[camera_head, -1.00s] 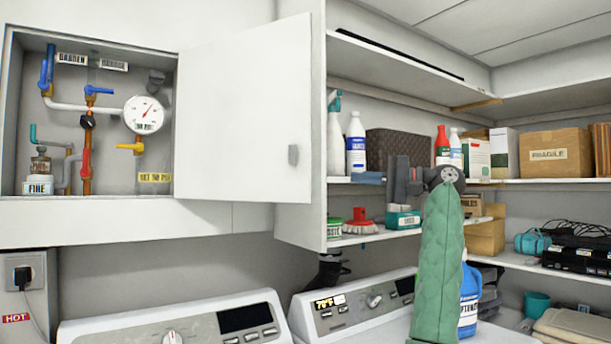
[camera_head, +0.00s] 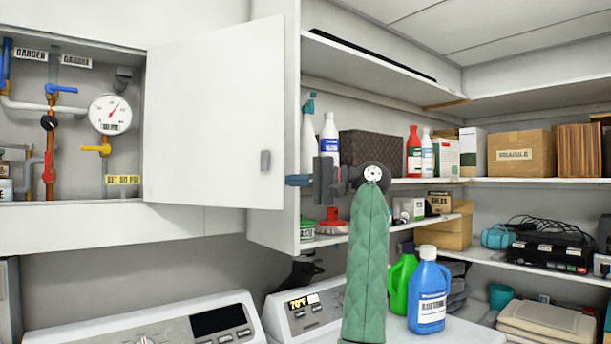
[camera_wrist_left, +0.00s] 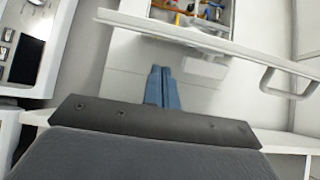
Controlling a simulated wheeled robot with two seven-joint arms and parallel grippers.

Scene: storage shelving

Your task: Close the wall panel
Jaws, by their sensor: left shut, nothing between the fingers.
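The wall panel is a recessed box (camera_head: 75,212) with pipes, valves and a round gauge (camera_head: 110,114) inside. Its white door (camera_head: 205,110) stands open, hinged on the box's right side, with a grey handle (camera_head: 265,160) near its free edge. My left gripper (camera_head: 298,180) is shut and empty, pointing left, just right of the handle in the head view with a small gap. In the left wrist view, its blue fingers (camera_wrist_left: 162,85) are together; the door (camera_wrist_left: 200,38) shows nearly edge-on beyond them, handle (camera_wrist_left: 285,85) at right. My right gripper is not in view.
White shelving with bottles, boxes and a brown basket (camera_head: 375,148) stands behind and right of my left gripper. Two white machines (camera_head: 150,320) stand below the panel. A blue jug (camera_head: 430,290) and a green jug (camera_head: 400,280) stand beside my arm.

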